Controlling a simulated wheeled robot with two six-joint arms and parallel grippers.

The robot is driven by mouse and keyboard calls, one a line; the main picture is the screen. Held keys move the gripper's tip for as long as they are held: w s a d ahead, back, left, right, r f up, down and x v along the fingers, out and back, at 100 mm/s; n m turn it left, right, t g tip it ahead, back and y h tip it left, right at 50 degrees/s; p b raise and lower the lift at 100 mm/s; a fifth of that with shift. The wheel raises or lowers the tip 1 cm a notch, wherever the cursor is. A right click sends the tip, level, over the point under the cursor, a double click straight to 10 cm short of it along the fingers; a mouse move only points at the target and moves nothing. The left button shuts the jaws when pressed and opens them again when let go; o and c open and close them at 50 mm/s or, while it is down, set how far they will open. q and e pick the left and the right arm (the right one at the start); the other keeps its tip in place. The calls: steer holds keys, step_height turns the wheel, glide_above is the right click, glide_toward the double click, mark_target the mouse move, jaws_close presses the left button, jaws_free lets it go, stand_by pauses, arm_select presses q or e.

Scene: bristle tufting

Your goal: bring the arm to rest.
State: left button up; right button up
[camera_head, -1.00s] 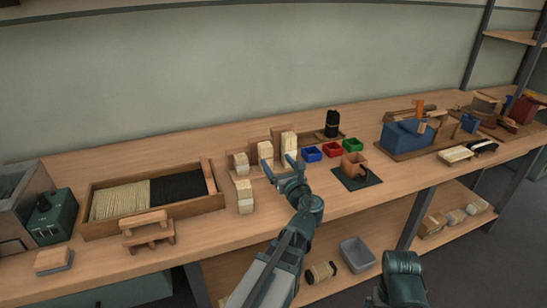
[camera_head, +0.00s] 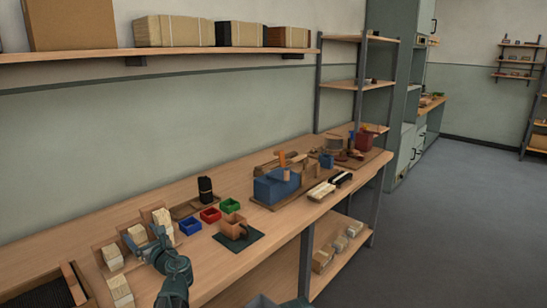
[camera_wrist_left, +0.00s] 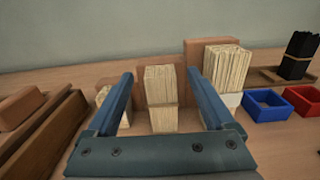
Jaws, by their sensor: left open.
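My left gripper (camera_head: 151,243) is open over the bench, near the pale bristle bundles. In the left wrist view the left gripper (camera_wrist_left: 165,90) has its two blue-grey fingers spread wide. A bristle bundle (camera_wrist_left: 160,88) shows between the fingers, beyond them, in front of a wooden block. A taller bundle (camera_wrist_left: 227,68) stands to the right, outside the fingers. In the head view the taller bundle (camera_head: 163,221) stands just behind the gripper. The fingers hold nothing that I can see. My right gripper is not in view.
Small blue (camera_head: 190,226), red (camera_head: 211,215) and green (camera_head: 230,205) bins stand right of the gripper, near a dark bundle (camera_head: 205,190). An orange-brown box (camera_head: 233,226) sits on a dark mat. A blue block (camera_head: 275,187) stands farther right. The floor (camera_head: 440,200) beyond is clear.

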mark_target(136, 229)
arm_select(q)
steer(key=x, duration=0.3)
steer(key=shift+w+a, duration=0.25)
steer(key=shift+w+a+f, duration=0.1)
steer(key=shift+a+f, duration=0.05)
steer(key=shift+a, duration=0.05)
